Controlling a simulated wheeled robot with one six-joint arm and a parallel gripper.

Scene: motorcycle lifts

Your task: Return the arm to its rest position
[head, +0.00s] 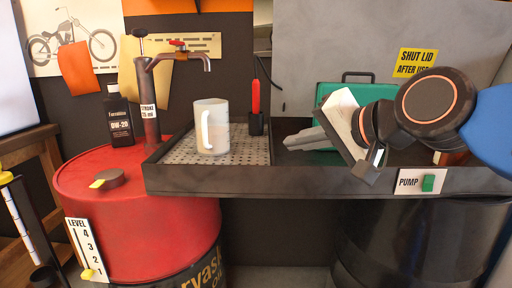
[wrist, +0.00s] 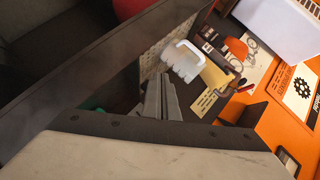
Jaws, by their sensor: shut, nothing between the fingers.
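My gripper (head: 296,140) shows in the head view at the end of my arm, over the right part of the dark tray, with its fingers pointing left. The fingers are together and empty; they also show in the wrist view (wrist: 162,98). A white mug (head: 211,128) stands upright on the perforated grate to the left, apart from my gripper. The mug also appears in the wrist view (wrist: 183,61). My arm reaches in from the right edge of the head view and hides part of the tray and the green case.
A red drum (head: 135,215) with a hand pump (head: 150,95) and a black oil bottle (head: 117,118) is at left. A red-handled tool (head: 256,105) stands in a holder behind the tray (head: 215,181). A green case (head: 335,95) is behind my gripper. A "PUMP" switch (head: 428,183) is on the front.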

